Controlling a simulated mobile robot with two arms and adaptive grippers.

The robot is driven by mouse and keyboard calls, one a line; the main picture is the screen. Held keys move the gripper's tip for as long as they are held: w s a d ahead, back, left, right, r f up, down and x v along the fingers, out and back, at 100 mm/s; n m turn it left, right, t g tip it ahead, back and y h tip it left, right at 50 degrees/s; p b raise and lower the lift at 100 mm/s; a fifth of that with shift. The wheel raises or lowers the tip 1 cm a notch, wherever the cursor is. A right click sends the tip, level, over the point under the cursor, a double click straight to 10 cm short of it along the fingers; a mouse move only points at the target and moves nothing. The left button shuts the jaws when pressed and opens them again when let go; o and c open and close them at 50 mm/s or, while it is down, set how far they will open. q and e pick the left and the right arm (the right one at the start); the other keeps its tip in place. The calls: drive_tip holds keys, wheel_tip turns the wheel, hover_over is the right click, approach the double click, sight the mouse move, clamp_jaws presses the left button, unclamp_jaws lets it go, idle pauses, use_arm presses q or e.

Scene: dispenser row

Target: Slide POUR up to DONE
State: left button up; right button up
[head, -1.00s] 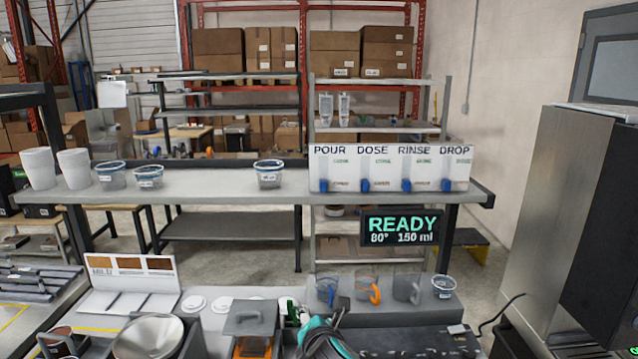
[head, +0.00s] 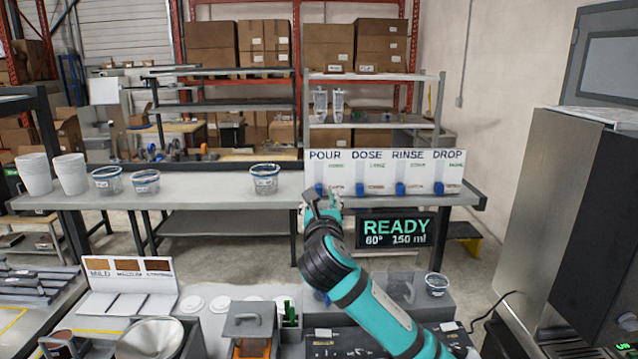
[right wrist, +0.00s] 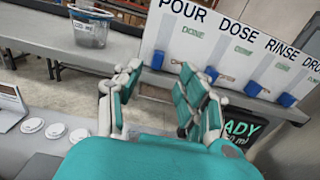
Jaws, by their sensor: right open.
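The white dispenser panel (head: 385,163) stands on the back shelf with the labels POUR, DOSE, RINSE and DROP. The blue POUR slider (head: 319,189) is at the bottom of its track, below the green DONE mark. It also shows in the right wrist view (right wrist: 157,60), just beyond the fingers. My right gripper (head: 322,203) is raised in front of the panel's left end, close to the POUR slider. In the right wrist view its fingers (right wrist: 152,90) are spread with nothing between them; I cannot tell any contact. My left gripper is not in view.
A lidded clear tub (head: 264,180) stands left of the panel. The DOSE (head: 360,189) and RINSE (head: 400,188) sliders are close by, also low. A steel machine (head: 530,220) stands at the right.

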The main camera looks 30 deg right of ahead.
sight(319, 187)
drive_tip(key=p+x, duration=0.1)
drive_tip(key=x, duration=0.5)
drive_tip(key=shift+w+r+p, duration=0.15)
drive_tip(key=shift+p, duration=0.25)
drive_tip(key=shift+w+d, duration=0.4)
drive_tip(key=shift+w, duration=0.2)
drive_tip(key=shift+c, duration=0.5)
clamp_jaws()
